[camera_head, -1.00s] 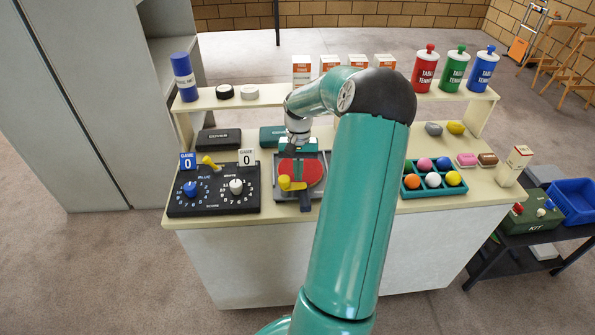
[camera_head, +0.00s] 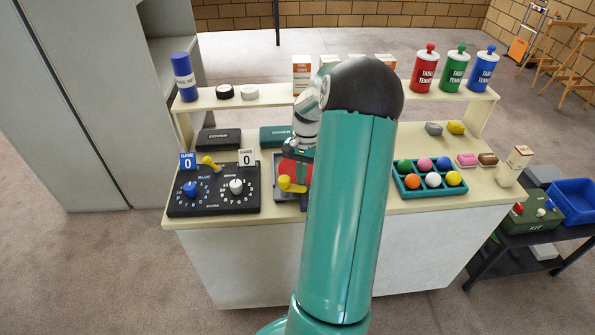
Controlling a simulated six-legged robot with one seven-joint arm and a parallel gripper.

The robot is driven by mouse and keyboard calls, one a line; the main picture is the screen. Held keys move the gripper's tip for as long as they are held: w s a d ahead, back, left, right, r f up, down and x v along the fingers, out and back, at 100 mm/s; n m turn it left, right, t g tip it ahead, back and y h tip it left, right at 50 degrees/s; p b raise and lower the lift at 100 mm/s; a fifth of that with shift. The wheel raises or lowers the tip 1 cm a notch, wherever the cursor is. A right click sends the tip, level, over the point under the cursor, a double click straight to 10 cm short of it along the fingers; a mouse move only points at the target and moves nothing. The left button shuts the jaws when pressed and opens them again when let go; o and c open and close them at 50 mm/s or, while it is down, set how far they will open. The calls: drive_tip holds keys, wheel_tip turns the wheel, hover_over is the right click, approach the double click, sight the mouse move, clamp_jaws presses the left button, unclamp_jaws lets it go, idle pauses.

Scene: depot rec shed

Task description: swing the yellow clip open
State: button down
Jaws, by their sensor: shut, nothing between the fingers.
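The yellow clip (camera_head: 290,185) lies across the lower part of a red paddle (camera_head: 291,168) in a dark grey tray-like holder (camera_head: 287,201) on the counter. My own arm hides the right part of the paddle and holder. My gripper (camera_head: 297,155) is just above and behind the paddle, at its far end, partly hidden by my arm. It is shut and empty, and I see it apart from the clip. Whether its fingertips touch the paddle I cannot tell.
A black score board (camera_head: 214,196) with a yellow lever (camera_head: 209,161) stands left of the holder. A teal ball tray (camera_head: 432,191) is to the right. Dark cover boxes (camera_head: 219,138) lie behind. A raised shelf (camera_head: 262,96) with boxes and cans runs along the back.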

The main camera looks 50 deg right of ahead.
sight(294, 191)
drive_tip(key=m, duration=0.2)
drive_tip(key=s+a+m+t, duration=0.1)
drive_tip(key=s+a+m, duration=0.1)
drive_tip(key=m, duration=0.1)
drive_tip(key=shift+m, duration=0.3)
drive_tip(key=m, duration=0.1)
drive_tip(key=a+m, duration=0.1)
drive_tip(key=m+t, duration=0.1)
drive_tip(key=shift+s+a+m, duration=0.25)
drive_tip(key=shift+m, duration=0.05)
drive_tip(key=m, duration=0.1)
drive_tip(key=a+m, duration=0.1)
drive_tip(key=shift+s+a+m+t+h, duration=0.1)
drive_tip(key=shift+m+t+h, duration=0.2)
drive_tip(key=shift+w+d, duration=0.25)
drive_tip(key=shift+w, duration=0.55)
